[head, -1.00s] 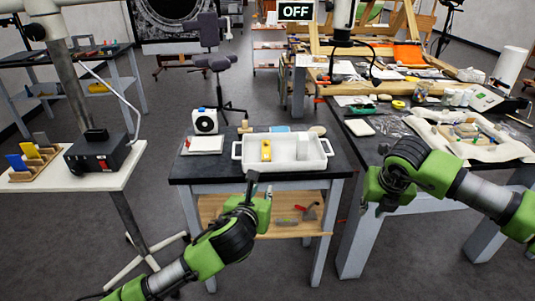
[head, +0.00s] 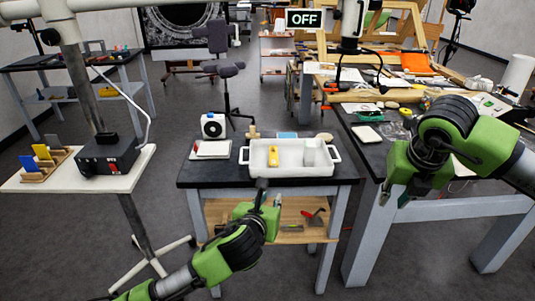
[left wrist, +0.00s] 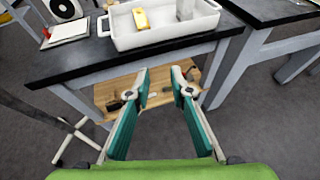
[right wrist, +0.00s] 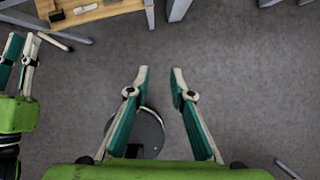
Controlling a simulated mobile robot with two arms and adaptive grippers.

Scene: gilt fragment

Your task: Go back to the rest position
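My left gripper (head: 264,196) is in front of the small dark-topped table (head: 220,176), below the level of its top. In the left wrist view its fingers (left wrist: 163,72) are apart with nothing between them. My right gripper (head: 396,190) hangs in front of the right-hand bench, to the right of the small table. In the right wrist view its fingers (right wrist: 160,71) are apart and empty, over grey floor. Both grippers are clear of the white tray (head: 290,171), which holds a yellow block (head: 273,156) and a pale, upright, translucent piece (head: 309,154).
A white stand (head: 28,183) with a black box (head: 108,156) is at the left. The cluttered bench (head: 367,150) is close behind my right arm. A wooden shelf (head: 290,234) with tools lies under the small table. Open floor (head: 80,250) shows at the lower left.

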